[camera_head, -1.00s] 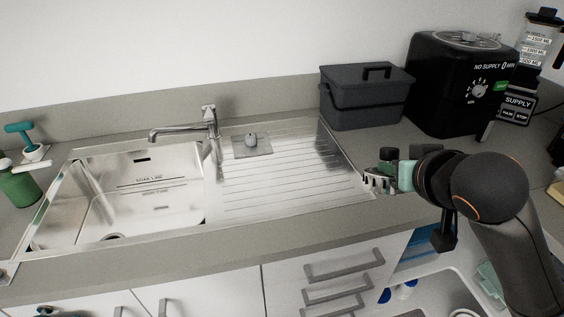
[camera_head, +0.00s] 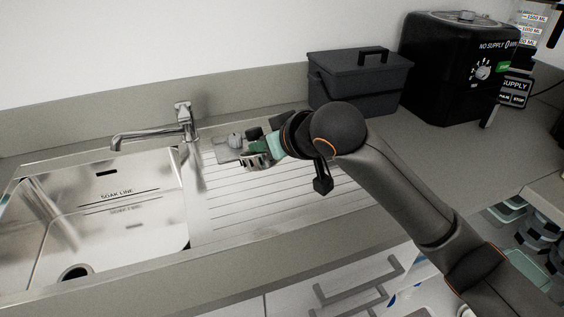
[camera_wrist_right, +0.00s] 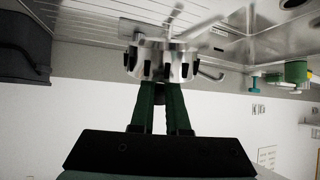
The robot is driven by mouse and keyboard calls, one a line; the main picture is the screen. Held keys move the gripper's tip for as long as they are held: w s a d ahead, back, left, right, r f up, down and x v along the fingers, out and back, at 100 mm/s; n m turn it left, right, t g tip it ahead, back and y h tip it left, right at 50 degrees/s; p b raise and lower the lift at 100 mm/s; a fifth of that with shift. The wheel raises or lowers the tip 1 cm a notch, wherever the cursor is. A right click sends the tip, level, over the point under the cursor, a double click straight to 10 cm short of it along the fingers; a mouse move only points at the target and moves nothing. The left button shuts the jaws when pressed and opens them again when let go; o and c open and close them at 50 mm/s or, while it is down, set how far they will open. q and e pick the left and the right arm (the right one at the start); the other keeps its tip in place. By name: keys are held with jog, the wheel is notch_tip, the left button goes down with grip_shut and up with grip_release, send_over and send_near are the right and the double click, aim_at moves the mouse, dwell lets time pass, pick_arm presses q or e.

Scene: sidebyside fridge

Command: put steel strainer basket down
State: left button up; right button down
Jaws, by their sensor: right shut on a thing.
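The steel strainer basket (camera_head: 257,160) is a small slotted metal cup. It is in my right gripper (camera_head: 265,148), over the back part of the ribbed drainboard (camera_head: 285,190), close to a grey square plate with a knob (camera_head: 225,156). In the right wrist view, which is upside down, the basket (camera_wrist_right: 158,65) sits between the green fingers (camera_wrist_right: 160,88), with the drainboard behind it. I cannot tell whether it touches the drainboard. My wrist hides part of the drainboard. My left gripper is out of view.
The sink bowl (camera_head: 150,235) with a drain hole lies to the left. The faucet (camera_head: 180,125) stands just left of the gripper. A dark lidded bin (camera_head: 350,88) and a black machine (camera_head: 450,75) stand at the back right. The drainboard's front part is clear.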

jog(key=w+d+f, duration=0.1)
jog(key=w+f, duration=0.1)
jog(key=f, duration=0.1)
jog(key=w+d+f, duration=0.2)
jog(key=w+f, duration=0.1)
jog(key=f, duration=0.1)
jog(key=w+d+f, duration=0.2)
jog(key=w+f, duration=0.1)
jog(key=shift+w+f, duration=0.25)
jog(key=shift+f, duration=0.3)
jog(key=shift+f, duration=0.1)
jog(key=c, duration=1.3)
grip_release()
jog(key=shift+f, duration=0.1)
jog(key=o, duration=0.4)
